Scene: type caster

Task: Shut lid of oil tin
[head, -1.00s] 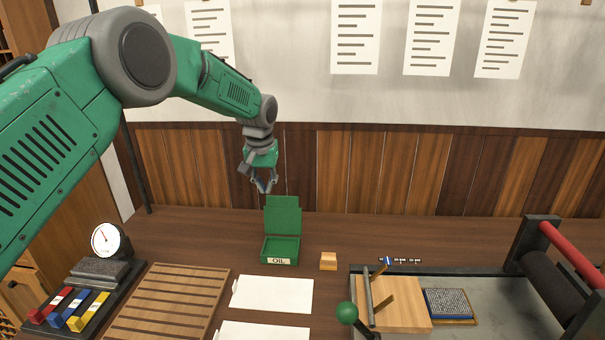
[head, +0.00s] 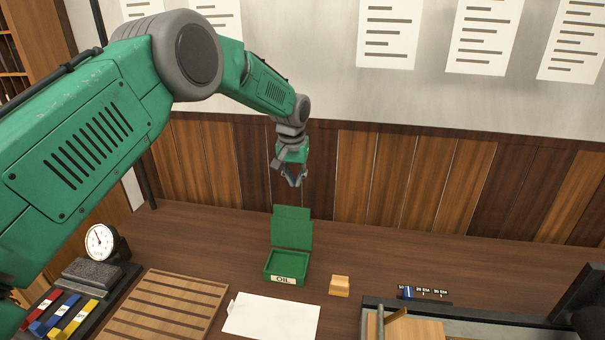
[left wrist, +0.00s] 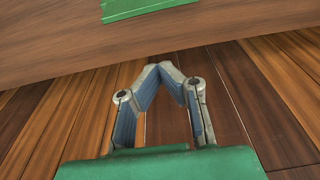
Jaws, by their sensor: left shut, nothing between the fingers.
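The green oil tin (head: 286,268) stands on the table with a label reading OIL on its front. Its lid (head: 292,227) is open, standing up at the back edge. My left gripper (head: 293,183) is shut and empty, above and behind the raised lid, apart from it. In the left wrist view the gripper's fingers (left wrist: 160,68) meet at the tips, and a green piece of the tin (left wrist: 140,8) shows at the top edge. My right gripper is not in view.
A small wooden block (head: 339,286) sits right of the tin. White paper (head: 271,318) and a slatted wooden rack (head: 165,305) lie in front. A dial gauge (head: 101,242) stands at left. A press bed (head: 470,325) is at right. The wood-panelled wall (head: 390,180) is close behind.

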